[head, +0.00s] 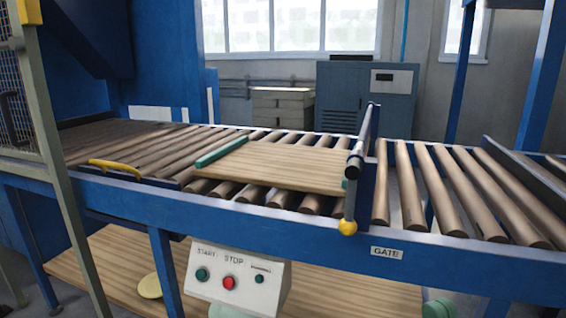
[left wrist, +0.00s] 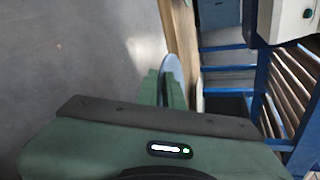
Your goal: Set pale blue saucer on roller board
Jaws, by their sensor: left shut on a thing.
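The pale blue saucer (left wrist: 172,68) shows nearly edge-on in the left wrist view. My left gripper (left wrist: 163,88) is shut on it, with the green fingers on either side of its rim. I cannot make out the saucer in the head view. The roller board (head: 285,167) is a flat wooden board with green end strips, lying on the rollers left of the gate. Its visible top is bare. A green part of my right gripper (head: 440,307) shows at the bottom edge of the head view; its jaws cannot be made out.
The gate bar (head: 357,165) with a yellow knob stands at the board's right end. A blue rail (head: 300,224) runs along the conveyor's front. A start/stop box (head: 235,277) hangs below it. A pale yellow dish (head: 150,286) is on the wooden lower shelf (head: 110,262).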

